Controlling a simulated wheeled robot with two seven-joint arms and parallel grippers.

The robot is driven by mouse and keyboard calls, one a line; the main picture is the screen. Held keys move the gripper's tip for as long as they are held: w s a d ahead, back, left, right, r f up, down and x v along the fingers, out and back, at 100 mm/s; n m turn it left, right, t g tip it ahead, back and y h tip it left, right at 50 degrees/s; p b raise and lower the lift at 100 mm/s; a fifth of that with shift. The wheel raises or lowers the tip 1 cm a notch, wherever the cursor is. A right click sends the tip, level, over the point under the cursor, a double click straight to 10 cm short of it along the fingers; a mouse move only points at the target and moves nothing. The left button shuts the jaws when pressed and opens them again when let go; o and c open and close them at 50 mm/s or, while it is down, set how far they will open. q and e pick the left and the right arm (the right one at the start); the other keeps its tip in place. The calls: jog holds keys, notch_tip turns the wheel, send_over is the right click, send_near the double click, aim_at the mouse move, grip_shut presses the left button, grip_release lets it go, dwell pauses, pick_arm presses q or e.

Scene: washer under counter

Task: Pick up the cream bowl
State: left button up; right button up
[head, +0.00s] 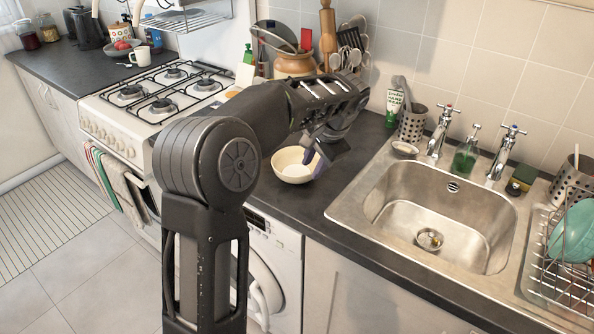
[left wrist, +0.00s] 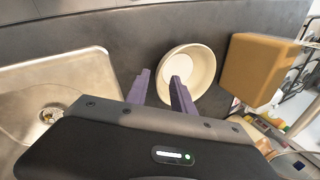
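The cream bowl (head: 290,170) stands upright and looks empty on the dark counter, left of the sink and above the washer. My left gripper (head: 317,157) reaches down at the bowl's right side and covers part of its rim. In the left wrist view, the bowl (left wrist: 205,66) lies just beyond the fingertips. My left gripper (left wrist: 158,82) is open there, with its two purple fingers apart and nothing held. One finger overlaps the bowl's near rim and the other is outside the bowl. Whether they touch it I cannot tell. My right gripper is not in view.
The steel sink (head: 372,205) is right of the bowl. A brown block (left wrist: 255,68) stands close beside the bowl in the left wrist view. A utensil pot (head: 294,64) is at the back wall, and the gas stove (head: 150,95) is at left.

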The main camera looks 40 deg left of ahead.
aim_at(307, 177)
pick_arm(q)
jog(key=shift+a+f, duration=0.15)
jog(key=shift+f, duration=0.2)
jog(key=p+x, duration=0.1)
jog(key=x, duration=0.4)
jog(key=shift+f, duration=0.1)
jog(key=shift+c, duration=0.6)
grip_shut()
dwell(1.1)
